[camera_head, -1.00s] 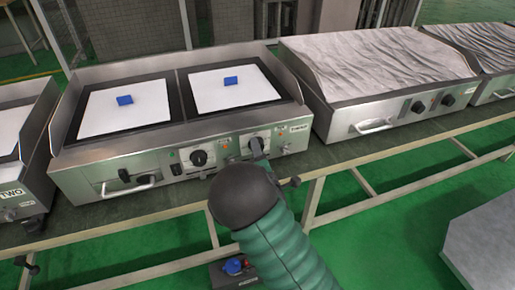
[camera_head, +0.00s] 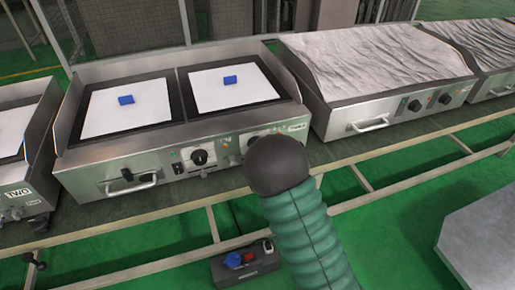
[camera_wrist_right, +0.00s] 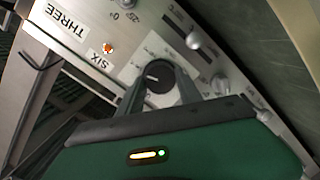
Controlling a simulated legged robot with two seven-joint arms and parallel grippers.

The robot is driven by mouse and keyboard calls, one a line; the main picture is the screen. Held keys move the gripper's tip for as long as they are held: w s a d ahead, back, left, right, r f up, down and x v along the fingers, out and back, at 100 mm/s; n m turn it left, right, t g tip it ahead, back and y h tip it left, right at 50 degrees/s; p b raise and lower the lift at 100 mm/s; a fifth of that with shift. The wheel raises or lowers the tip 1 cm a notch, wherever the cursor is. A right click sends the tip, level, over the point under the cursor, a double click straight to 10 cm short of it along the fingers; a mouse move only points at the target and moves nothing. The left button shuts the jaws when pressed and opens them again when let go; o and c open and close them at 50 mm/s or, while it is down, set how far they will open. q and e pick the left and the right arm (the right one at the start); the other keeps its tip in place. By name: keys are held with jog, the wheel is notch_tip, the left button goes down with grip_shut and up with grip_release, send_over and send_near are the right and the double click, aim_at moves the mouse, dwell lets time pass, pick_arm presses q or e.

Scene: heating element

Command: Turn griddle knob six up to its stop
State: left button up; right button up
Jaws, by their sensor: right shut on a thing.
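The griddle (camera_head: 150,165) stands on the bench with two white plates. In the right wrist view, the black knob six (camera_wrist_right: 158,76) has a pale pointer mark and sits on the steel panel near the SIX label (camera_wrist_right: 102,62). My right gripper (camera_wrist_right: 160,88) is shut on this knob, one finger on each side of it. In the head view my right forearm covers most of the knob and the gripper. My left gripper is not in view.
Another black knob (camera_head: 199,156) is left of my arm on the same panel. An orange lamp (camera_wrist_right: 108,48) is beside the SIX label. A covered griddle (camera_head: 385,70) stands to the right. A box with coloured sockets (camera_head: 245,262) lies below the bench.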

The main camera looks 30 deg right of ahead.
jog(key=m+t+y, duration=0.1)
jog(key=m, duration=0.7)
jog(key=m+t+p, duration=0.1)
jog(key=m, duration=0.8)
jog(key=f+m+y, duration=0.1)
jog(key=m, duration=0.7)
jog(key=shift+s+d+f+m+t+y+p, duration=0.1)
jog(key=shift+s+d+m+t+y+p, duration=0.1)
jog(key=shift+m+t+y+p, duration=0.15)
jog(key=shift+m, duration=0.35)
jog(key=o, duration=1.4)
jog(key=shift+w, duration=0.15)
jog(key=shift+c, duration=0.2)
jog(key=shift+d, duration=0.1)
